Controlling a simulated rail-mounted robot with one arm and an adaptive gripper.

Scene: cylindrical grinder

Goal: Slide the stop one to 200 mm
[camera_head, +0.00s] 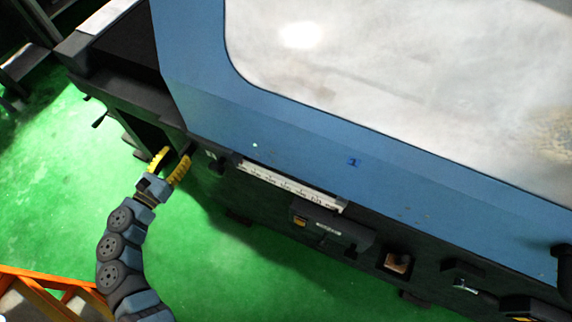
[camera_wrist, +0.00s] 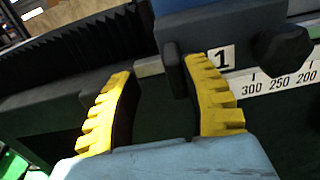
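Stop one is a blue-grey block with a white "1" label (camera_wrist: 222,57), a round black knob (camera_wrist: 283,52) and a dark upright plate (camera_wrist: 174,68) at its left end. It sits at the left, high-number end of the white scale (camera_wrist: 290,82), near the 300 mark. In the head view its label (camera_head: 210,154) is small, left of the scale (camera_head: 290,186). My gripper (camera_wrist: 158,67) is open, with yellow ridged fingers apart. The right finger overlaps the stop's left part; the plate shows between the fingers. I cannot tell whether they touch. The gripper also shows in the head view (camera_head: 176,155).
A black bellows cover (camera_wrist: 80,50) lies behind the left finger. In the head view, the blue machine cover (camera_head: 345,150) rises above the scale. A dark block (camera_head: 332,226) sits below the scale's right end. The green floor (camera_head: 215,260) is clear; an orange frame (camera_head: 45,285) stands lower left.

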